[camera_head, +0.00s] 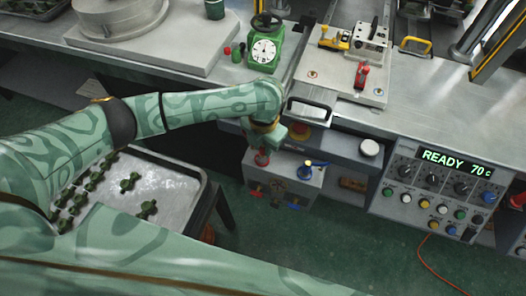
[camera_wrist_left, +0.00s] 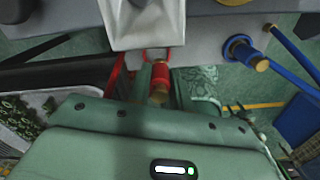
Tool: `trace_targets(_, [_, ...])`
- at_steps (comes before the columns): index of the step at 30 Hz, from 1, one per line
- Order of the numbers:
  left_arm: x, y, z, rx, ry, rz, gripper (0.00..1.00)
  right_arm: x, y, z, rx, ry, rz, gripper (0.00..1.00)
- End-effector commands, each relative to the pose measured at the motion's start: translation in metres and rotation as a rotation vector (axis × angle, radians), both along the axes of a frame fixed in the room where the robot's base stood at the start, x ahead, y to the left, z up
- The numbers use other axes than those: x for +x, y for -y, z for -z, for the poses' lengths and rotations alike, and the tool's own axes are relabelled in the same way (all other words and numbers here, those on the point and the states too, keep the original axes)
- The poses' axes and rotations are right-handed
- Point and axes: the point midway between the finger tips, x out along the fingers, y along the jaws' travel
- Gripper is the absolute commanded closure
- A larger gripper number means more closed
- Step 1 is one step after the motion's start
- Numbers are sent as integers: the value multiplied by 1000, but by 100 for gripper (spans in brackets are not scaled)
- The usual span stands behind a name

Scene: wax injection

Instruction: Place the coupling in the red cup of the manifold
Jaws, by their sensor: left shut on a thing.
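The manifold (camera_head: 311,188) is a grey block below the bench edge, with small red and blue taps on its front. My left gripper (camera_head: 263,150) points down over its left side. The gripper is shut on the coupling (camera_wrist_left: 158,95), whose brass end shows between the fingers in the left wrist view. My right gripper is out of view.
A blue fitting (camera_head: 305,172) with a blue handle stands right of the gripper. A tray (camera_head: 178,190) with several green parts lies at left. A control panel (camera_head: 437,185) reading READY 70 is at right. A green gauge (camera_head: 264,50) stands on the bench behind.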

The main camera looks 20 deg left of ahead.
Motion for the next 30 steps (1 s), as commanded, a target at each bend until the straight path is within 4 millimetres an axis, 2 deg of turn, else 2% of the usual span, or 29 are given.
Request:
trace_targets(7, [3,-5,39,2,-2,-1,100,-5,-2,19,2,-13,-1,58])
trace_targets(20, [4,-5,43,1,0,-1,100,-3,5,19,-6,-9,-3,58])
trace_targets(21, [4,-5,43,1,-1,-1,74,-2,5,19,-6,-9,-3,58])
trace_targets(23, [3,-5,43,1,-1,0,58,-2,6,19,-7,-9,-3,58])
trace_targets(30, [2,-5,44,4,-4,0,58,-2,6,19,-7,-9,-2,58])
